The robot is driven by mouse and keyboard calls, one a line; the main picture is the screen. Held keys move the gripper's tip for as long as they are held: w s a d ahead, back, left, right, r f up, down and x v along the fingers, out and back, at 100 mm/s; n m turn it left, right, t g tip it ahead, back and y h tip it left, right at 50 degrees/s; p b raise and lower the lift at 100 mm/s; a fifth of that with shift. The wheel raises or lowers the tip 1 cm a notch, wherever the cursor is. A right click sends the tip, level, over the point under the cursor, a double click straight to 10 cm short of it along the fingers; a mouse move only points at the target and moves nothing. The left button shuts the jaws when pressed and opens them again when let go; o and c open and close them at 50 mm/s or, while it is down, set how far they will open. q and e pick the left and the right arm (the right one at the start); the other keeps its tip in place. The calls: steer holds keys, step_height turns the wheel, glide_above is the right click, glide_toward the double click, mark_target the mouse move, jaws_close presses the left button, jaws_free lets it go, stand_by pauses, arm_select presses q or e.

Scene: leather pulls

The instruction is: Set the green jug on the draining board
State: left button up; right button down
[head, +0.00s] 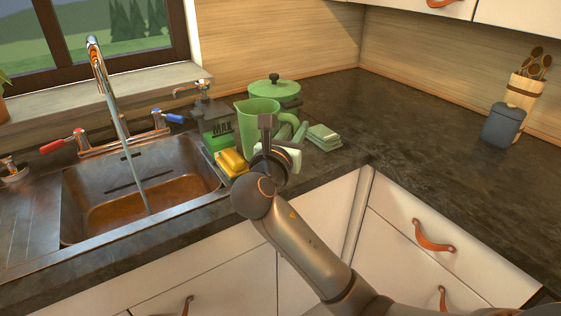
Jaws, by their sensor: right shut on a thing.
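The green jug (250,117) is upright, with its handle to the right, over the counter just right of the sink. My right gripper (280,135) reaches up from the lower right and is shut on the jug at its near side. The gripper hides the jug's lower part, so I cannot tell whether its base touches the counter. The draining board (28,222) is the ridged metal area left of the sink basin and its visible part is bare. My left gripper is not in view.
The sink (165,185) has a tall tap (108,85) with red and blue levers. A soap dispenser (217,122), yellow sponge (233,162), green lidded pot (275,88) and folded cloths (324,137) crowd around the jug. The counter (410,120) at right is mostly clear.

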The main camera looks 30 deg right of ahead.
steer(key=m+g+b, duration=0.1)
steer(key=r+m+g+h+b, duration=0.1)
steer(key=b, duration=0.1)
steer(key=r+g+h+b, duration=0.1)
steer(key=shift+w+d+r+m+g, duration=0.1)
steer(key=shift+w+d+m+g, duration=0.05)
steer(key=shift+d+m+g, duration=0.2)
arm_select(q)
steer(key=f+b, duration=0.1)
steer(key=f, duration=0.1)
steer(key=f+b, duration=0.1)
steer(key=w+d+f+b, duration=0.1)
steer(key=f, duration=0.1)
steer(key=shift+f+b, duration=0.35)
arm_select(e)
steer(key=s+r+m+g+h, duration=0.1)
steer(key=s+a+r+m+g, duration=0.1)
steer(key=r+g, duration=0.1)
steer(key=shift+a+r+h, duration=0.2)
steer(key=shift+h, duration=0.2)
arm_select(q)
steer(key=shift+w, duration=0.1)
